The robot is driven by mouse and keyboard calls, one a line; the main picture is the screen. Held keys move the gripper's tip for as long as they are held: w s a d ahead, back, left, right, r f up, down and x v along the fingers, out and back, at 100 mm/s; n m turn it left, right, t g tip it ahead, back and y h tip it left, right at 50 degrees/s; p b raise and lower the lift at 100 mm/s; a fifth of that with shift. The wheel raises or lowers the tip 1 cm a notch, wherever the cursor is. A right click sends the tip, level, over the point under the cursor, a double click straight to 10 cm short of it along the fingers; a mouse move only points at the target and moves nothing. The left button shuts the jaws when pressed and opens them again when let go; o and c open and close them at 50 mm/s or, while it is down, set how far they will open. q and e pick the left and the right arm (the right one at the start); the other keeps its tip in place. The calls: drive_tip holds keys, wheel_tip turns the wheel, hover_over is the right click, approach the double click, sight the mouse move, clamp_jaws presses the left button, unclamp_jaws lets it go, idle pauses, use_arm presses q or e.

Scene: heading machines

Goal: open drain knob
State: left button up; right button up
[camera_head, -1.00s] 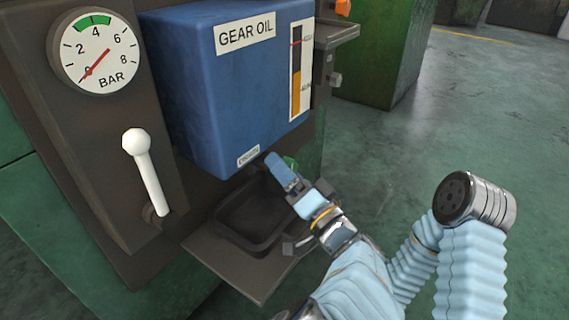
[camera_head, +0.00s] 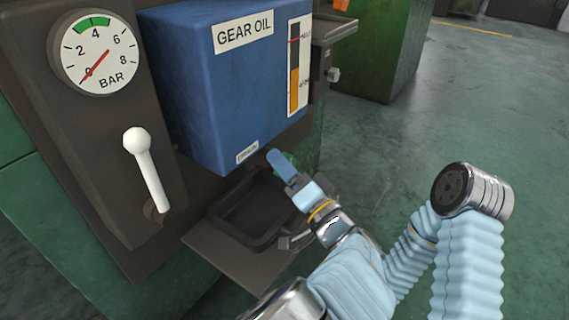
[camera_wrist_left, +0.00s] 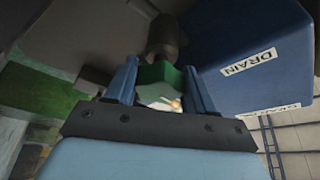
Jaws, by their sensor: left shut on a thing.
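The green drain knob (camera_wrist_left: 158,80) sits on a dark stub under the blue gear oil tank (camera_head: 225,90). My left gripper (camera_wrist_left: 160,88) has a blue finger on each side of the knob and is shut on it. In the head view my left gripper (camera_head: 279,165) is at the tank's lower front corner, beside the DRAIN label (camera_head: 247,152); its finger hides most of the knob there. The DRAIN label also shows in the left wrist view (camera_wrist_left: 248,62). My right gripper is not in view.
A dark drip tray (camera_head: 217,228) lies below the tank on a metal shelf (camera_head: 225,262). A white-handled lever (camera_head: 147,170) and a pressure gauge (camera_head: 95,52) reading near zero are at the left. The sight glass (camera_head: 299,65) shows amber oil. Open floor lies to the right.

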use_arm(q)
drive_tip(key=m+p, duration=0.1)
drive_tip(key=m+h+p, duration=0.1)
drive_tip(key=m, duration=0.1)
drive_tip(key=m+p, duration=0.1)
drive_tip(key=p, duration=0.1)
drive_tip(key=shift+r+m+g+h, duration=0.3)
drive_tip(key=shift+r+g+h, duration=0.05)
drive_tip(key=shift+g+h, duration=0.05)
drive_tip(key=m+g+p, duration=0.1)
drive_tip(key=m+p, duration=0.3)
drive_tip(key=m+g+h+p, duration=0.1)
drive_tip(key=m+g+p, duration=0.1)
drive_tip(key=m+p, duration=0.1)
drive_tip(key=shift+r+m+p, duration=0.15)
drive_tip(key=shift+m+p, duration=0.25)
drive_tip(key=shift+p, duration=0.45)
drive_tip(key=shift+m+g+p, duration=0.8)
drive_tip(key=shift+m+p, duration=0.25)
drive_tip(key=shift+m, duration=0.15)
drive_tip(key=o, duration=1)
drive_tip(key=shift+d, duration=0.1)
